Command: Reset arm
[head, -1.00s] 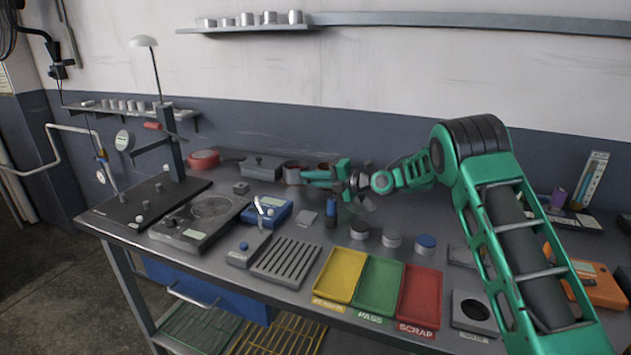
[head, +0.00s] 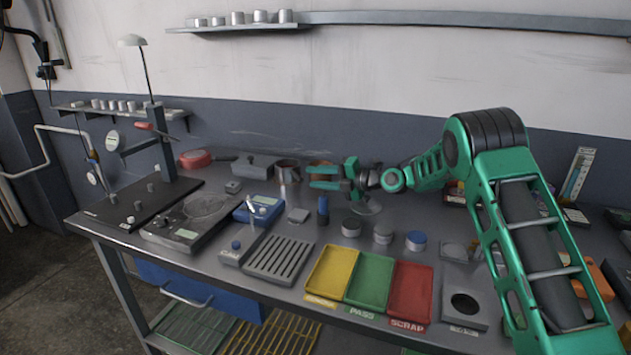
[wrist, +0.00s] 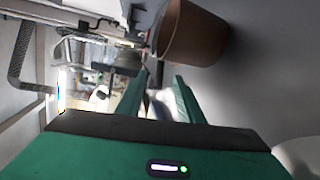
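My gripper (head: 311,177) is at the back middle of the bench in the head view, with its green fingers pointing left. The fingers are apart and nothing shows between them. In the wrist view, both green fingers (wrist: 158,95) also show with a gap between them. A brown round container (head: 288,170) stands just left of the fingertips. A brown cup-like container (wrist: 190,32) is beyond the fingers in the wrist view. I cannot tell whether the fingers touch anything.
A grey lidded box (head: 254,166) and a red round item (head: 196,159) stand at the back left. Yellow (head: 331,271), green (head: 371,283) and red (head: 410,290) trays lie at the front. A shelf (head: 420,20) runs along the wall.

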